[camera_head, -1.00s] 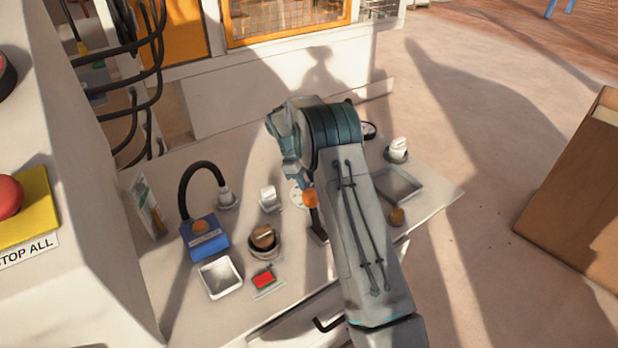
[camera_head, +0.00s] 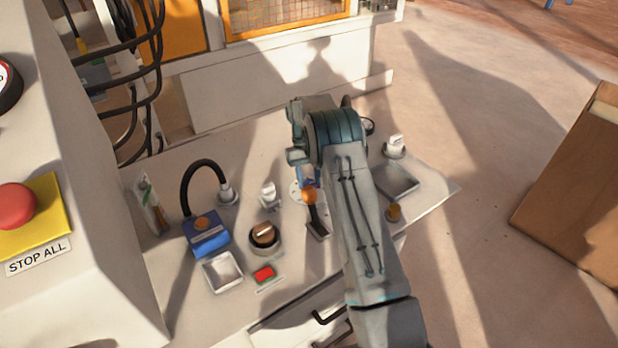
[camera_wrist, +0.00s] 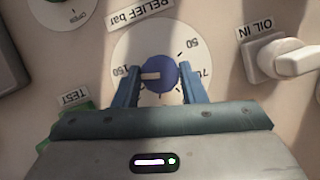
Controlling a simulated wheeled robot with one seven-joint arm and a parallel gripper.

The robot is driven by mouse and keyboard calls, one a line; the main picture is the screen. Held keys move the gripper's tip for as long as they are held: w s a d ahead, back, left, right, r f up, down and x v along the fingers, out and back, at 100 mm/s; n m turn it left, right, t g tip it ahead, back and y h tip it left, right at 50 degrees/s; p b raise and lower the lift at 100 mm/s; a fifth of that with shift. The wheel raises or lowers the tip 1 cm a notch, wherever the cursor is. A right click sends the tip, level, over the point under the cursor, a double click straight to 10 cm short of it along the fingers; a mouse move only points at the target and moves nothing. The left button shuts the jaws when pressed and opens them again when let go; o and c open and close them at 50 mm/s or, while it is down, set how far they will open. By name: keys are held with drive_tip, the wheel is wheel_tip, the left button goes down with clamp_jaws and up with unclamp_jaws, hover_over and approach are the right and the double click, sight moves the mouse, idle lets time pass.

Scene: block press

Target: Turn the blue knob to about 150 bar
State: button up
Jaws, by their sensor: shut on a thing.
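The blue knob (camera_wrist: 165,73) sits on a white round dial (camera_wrist: 152,40) under a "RELIEF bar" label, which reads upside down in the wrist view. Its pale pointer (camera_wrist: 150,76) points left, at or very near the 150 mark. My gripper (camera_wrist: 159,74) is shut on the knob, with one blue finger on each side of it. In the head view, my gripper and wrist cover the knob, and only part of the white dial (camera_head: 296,190) shows.
A white OIL IN valve handle (camera_wrist: 290,60) stands to the right in the wrist view, and a green TEST part (camera_wrist: 75,122) is at lower left. An orange-topped lever (camera_head: 312,210) stands close to my gripper in the head view.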

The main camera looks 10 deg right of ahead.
drive_tip(key=shift+w+r+m+y, duration=0.1)
drive_tip(key=shift+m+y, duration=0.2)
drive_tip(key=shift+m, duration=0.4)
drive_tip(key=o, duration=1)
drive_tip(key=shift+p+v, duration=1.95)
drive_tip(key=shift+v, duration=4.9)
